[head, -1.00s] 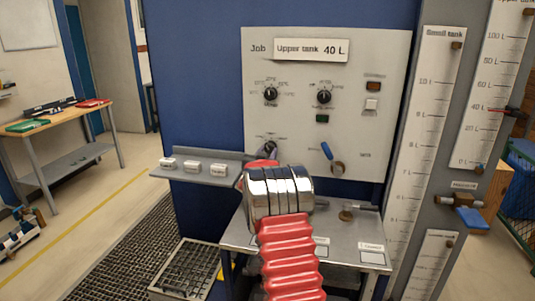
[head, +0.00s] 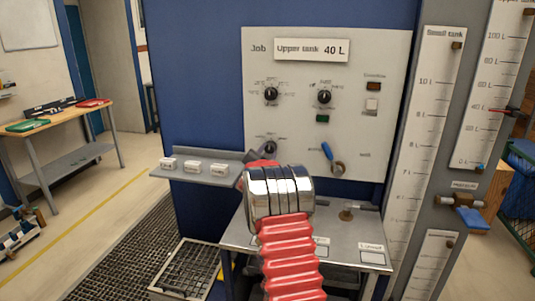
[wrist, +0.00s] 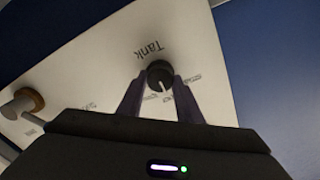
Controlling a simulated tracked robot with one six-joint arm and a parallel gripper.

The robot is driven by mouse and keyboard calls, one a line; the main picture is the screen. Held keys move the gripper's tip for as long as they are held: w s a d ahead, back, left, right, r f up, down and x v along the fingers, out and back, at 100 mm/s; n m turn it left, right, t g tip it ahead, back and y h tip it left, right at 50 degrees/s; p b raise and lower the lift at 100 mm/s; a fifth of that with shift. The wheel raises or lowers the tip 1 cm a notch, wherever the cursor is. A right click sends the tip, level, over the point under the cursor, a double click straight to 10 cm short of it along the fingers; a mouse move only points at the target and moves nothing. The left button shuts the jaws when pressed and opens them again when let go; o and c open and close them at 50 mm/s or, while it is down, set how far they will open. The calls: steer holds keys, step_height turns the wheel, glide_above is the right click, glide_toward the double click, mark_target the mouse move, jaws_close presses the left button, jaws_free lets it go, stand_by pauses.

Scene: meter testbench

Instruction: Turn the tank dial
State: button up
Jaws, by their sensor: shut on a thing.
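The tank dial (wrist: 158,73) is a round black knob on the pale panel, under the word "Tank", which reads upside down in the wrist view. My gripper (wrist: 159,86) has its two dark fingers on either side of the knob and is shut on it. A white pointer mark shows on the knob between the fingers; small labels beside it are partly hidden. A job card (head: 311,49) reads "Upper tank 40 L".
Two more black dials (head: 271,94) (head: 324,97) sit higher on the panel. A blue-handled lever (head: 327,152) is to the right. A narrow shelf (head: 228,179) with white labelled blocks juts out at left. A metal bench (head: 235,240) stands below.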

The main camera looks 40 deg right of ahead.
steer(key=shift+s+d, duration=0.1)
steer(key=shift+d, duration=0.1)
steer(key=o, duration=1)
steer(key=shift+a, duration=0.1)
steer(key=shift+o, duration=0.2)
steer(key=v, duration=1.3)
steer(key=shift+s+a, duration=0.15)
steer(key=shift+a, duration=0.15)
